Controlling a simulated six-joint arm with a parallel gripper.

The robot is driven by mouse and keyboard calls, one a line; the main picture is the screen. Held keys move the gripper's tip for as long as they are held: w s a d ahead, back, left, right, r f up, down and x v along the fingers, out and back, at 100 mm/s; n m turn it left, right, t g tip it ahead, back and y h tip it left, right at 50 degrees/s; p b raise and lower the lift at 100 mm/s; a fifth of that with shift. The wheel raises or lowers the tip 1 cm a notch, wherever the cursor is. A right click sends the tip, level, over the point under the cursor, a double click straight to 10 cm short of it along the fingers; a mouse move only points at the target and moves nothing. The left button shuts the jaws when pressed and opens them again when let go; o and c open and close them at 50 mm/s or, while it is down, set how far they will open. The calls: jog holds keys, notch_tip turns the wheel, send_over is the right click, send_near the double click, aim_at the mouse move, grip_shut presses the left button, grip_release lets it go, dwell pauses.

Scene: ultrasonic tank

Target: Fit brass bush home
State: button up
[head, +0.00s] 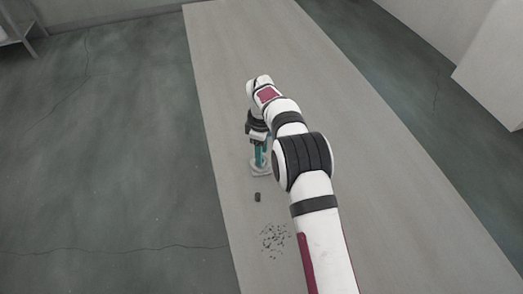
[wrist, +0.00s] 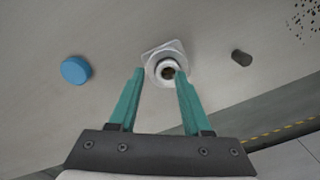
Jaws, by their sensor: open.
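A pale housing with a squarish flange (wrist: 152,55) and a raised round collar stands on the table; in the head view its base (head: 261,173) shows under my gripper. A small brownish centre, brass-like in tone, shows inside the collar (wrist: 168,73). I cannot tell whether it is the brass bush or the bore, nor how deep it sits. My gripper (wrist: 160,73) has teal fingers, open, one on each side of the collar, pointing down at the housing in the head view (head: 259,158). Whether the fingertips touch the collar is unclear.
A blue round piece (wrist: 75,70) lies left of the housing in the wrist view. A dark short cylinder (wrist: 241,58) is to its right, also seen in the head view (head: 257,197). Dark specks (head: 274,239) are scattered nearby. The long table (head: 330,80) is otherwise clear.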

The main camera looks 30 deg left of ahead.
jog(key=shift+s, duration=0.15)
notch_tip(320, 180, up, 16)
jog(key=shift+d, duration=0.1)
dwell(0.4)
jog(key=s+d+r+m, duration=0.2)
jog(key=d+r+m, duration=0.15)
jog(key=d, duration=0.35)
jog(key=s+d+r+m, duration=0.3)
jog(key=d+m, duration=0.2)
jog(key=d, duration=0.2)
jog(key=s+d+r+m, duration=0.2)
jog(key=d+r+m, duration=0.15)
jog(key=d, duration=0.35)
jog(key=s+d+f+m, duration=0.2)
jog(key=s+d+m, duration=0.1)
jog(key=s, duration=0.4)
jog(key=s+d+f+m+y, duration=0.1)
jog(key=s+d+f+m, duration=0.2)
jog(key=s+m, duration=0.3)
jog(key=s+d+f+m, duration=0.3)
jog(key=s+d+m, duration=0.1)
jog(key=s, duration=0.5)
jog(key=shift+d+m+y, duration=0.35)
jog(key=shift+m+y, duration=0.05)
